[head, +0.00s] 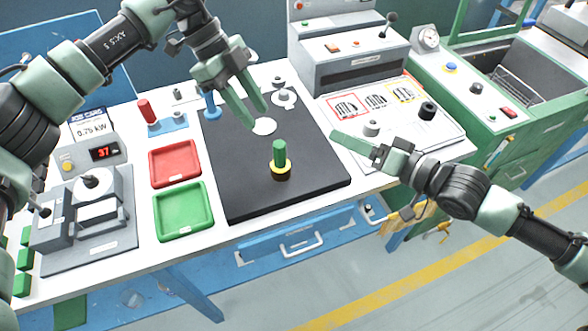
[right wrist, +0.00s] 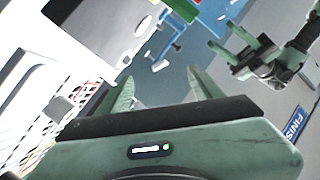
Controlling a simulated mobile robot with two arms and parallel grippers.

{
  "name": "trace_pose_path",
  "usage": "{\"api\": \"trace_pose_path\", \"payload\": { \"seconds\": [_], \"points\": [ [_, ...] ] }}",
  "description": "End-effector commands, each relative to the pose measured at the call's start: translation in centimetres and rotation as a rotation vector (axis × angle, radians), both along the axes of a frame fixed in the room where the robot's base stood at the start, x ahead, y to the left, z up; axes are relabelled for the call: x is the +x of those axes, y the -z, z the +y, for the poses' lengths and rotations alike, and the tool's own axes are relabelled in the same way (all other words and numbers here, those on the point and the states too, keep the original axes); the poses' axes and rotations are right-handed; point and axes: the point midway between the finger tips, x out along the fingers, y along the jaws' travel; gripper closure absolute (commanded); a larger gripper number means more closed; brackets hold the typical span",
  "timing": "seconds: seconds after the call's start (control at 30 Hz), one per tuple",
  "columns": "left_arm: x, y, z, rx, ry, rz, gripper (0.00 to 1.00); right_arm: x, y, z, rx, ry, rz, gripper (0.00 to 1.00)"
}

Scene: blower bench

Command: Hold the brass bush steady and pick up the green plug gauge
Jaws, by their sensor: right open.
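The green plug gauge (head: 279,149) stands upright in the head view, rising from the middle of the yellow brass bush (head: 289,168). The bush has a dark lower part and stands on the black mat (head: 240,195). My left gripper (head: 254,116) is open and empty, above the mat, up and left of the plug gauge. My right gripper (head: 340,141) is to the right of the plug gauge, apart from it. In the right wrist view its two fingers (right wrist: 165,92) are spread with nothing between them. The left gripper's fingers also show there (right wrist: 240,46). I cannot make out the bush in that view.
A red tray (head: 175,180) and a green tray (head: 160,231) lie left of the mat. Dark and grey knob-like parts (head: 427,110) stand on the printed sheet at right. The mat's front is clear.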

Motion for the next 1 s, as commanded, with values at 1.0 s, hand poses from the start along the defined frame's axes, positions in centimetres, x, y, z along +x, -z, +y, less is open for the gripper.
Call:
{"api": "trace_pose_path", "payload": {
  "seconds": [1.0],
  "points": [
    [0.0,0.0,0.0,0.0,0.0,0.0,0.64,1.3,8.7,14.2,-0.664,-0.168,-0.335,0.34]
  ]
}}
